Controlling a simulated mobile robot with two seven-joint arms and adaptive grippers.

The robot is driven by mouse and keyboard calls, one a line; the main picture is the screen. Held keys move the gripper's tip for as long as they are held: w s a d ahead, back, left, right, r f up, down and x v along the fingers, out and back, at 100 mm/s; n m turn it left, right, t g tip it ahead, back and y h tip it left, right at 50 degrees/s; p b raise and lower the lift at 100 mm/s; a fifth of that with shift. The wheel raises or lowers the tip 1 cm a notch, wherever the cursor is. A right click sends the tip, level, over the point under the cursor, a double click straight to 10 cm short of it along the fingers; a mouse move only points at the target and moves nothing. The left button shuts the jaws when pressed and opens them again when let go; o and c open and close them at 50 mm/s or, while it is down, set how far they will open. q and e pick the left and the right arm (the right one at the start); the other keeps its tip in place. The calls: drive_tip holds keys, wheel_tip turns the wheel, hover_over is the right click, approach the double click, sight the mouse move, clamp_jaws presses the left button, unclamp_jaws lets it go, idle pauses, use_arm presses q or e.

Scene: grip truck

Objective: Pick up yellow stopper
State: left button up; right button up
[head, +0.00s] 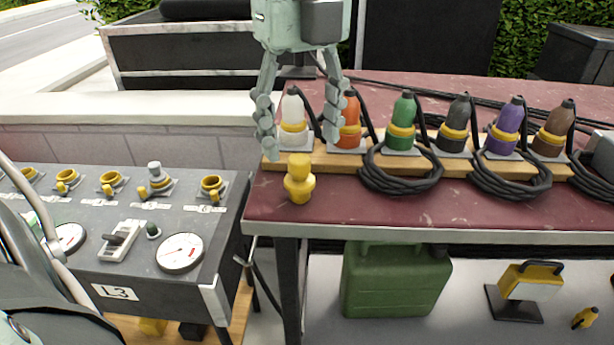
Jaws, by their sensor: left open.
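A yellow stopper (299,181) stands upright on the dark red table (420,208), near its front left corner. My left gripper (299,142) comes down from the top of the head view with its two fingers spread wide. It is open, and its fingertips are above the stopper in the picture, one to each side. A white connector (292,108) shows between the fingers. I cannot tell how far the fingertips are from the stopper in depth. My right gripper is not in view.
A wooden rail (455,168) behind the stopper carries several coloured connectors with coiled black cables (400,181). A grey control panel (135,235) with yellow-ringed sockets and gauges stands at left. A green canister (395,285) is below the table.

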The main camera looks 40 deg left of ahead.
sight(299, 157)
use_arm(q)
drive_tip(key=f, duration=0.4)
drive_tip(key=shift+a+f+p, duration=0.35)
drive_tip(key=shift+f, duration=0.45)
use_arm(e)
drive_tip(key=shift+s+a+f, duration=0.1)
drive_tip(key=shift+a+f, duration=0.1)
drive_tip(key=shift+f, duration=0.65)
use_arm(q)
drive_tip(key=c, duration=1.3)
drive_tip(key=shift+o, duration=0.2)
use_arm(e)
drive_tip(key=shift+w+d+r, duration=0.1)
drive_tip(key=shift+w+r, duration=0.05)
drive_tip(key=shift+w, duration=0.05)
use_arm(q)
drive_tip(key=shift+r, duration=0.15)
